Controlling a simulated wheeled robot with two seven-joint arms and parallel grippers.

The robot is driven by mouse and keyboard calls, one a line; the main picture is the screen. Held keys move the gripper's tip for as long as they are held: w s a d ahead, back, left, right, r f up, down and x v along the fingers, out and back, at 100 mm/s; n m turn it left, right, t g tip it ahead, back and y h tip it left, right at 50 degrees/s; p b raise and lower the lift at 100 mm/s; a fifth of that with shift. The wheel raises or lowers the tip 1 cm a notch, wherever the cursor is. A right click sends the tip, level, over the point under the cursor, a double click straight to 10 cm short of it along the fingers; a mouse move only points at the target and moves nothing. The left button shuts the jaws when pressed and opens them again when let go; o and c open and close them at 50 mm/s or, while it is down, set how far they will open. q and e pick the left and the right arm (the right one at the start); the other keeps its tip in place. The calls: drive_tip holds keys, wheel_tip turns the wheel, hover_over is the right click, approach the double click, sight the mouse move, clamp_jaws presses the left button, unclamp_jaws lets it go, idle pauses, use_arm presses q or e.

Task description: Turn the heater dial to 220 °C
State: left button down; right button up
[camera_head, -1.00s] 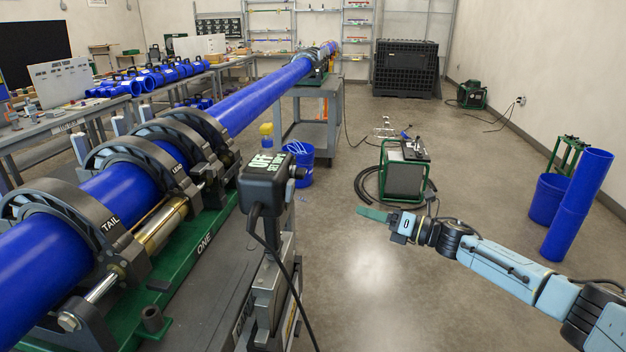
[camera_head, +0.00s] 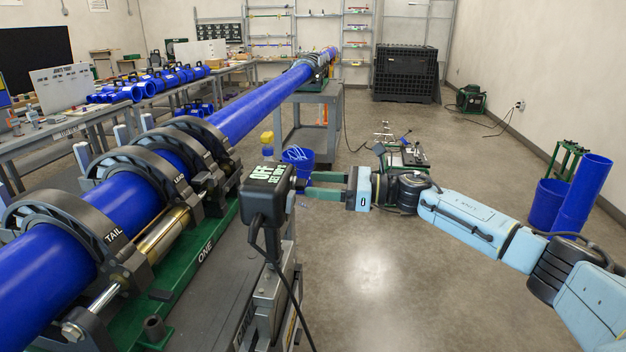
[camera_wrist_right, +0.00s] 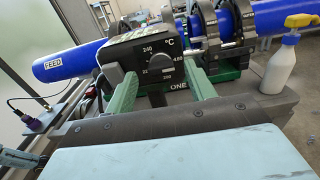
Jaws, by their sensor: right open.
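The heater control box (camera_head: 267,190) is black and stands on a post beside the pipe machine. Its lit top display reads OFF with a set line too small to read surely. In the right wrist view the round dial (camera_wrist_right: 160,66) faces me, with °C and marks including 240 around it. I cannot tell which mark it points to. My right gripper (camera_head: 308,185) has green fingers and is open at the box's right side. In the wrist view its fingers straddle the dial left and right, with no clear contact. My left gripper is not in view.
The blue pipe (camera_head: 262,99) runs through the clamps on the green machine bed at left. A black cable (camera_head: 287,288) hangs from the box. A spray bottle (camera_wrist_right: 281,65) stands at right in the wrist view.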

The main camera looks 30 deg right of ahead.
drive_tip(key=shift+x, duration=0.9)
drive_tip(key=shift+c, duration=0.2)
drive_tip(key=c, duration=0.9)
drive_tip(key=shift+c, duration=0.2)
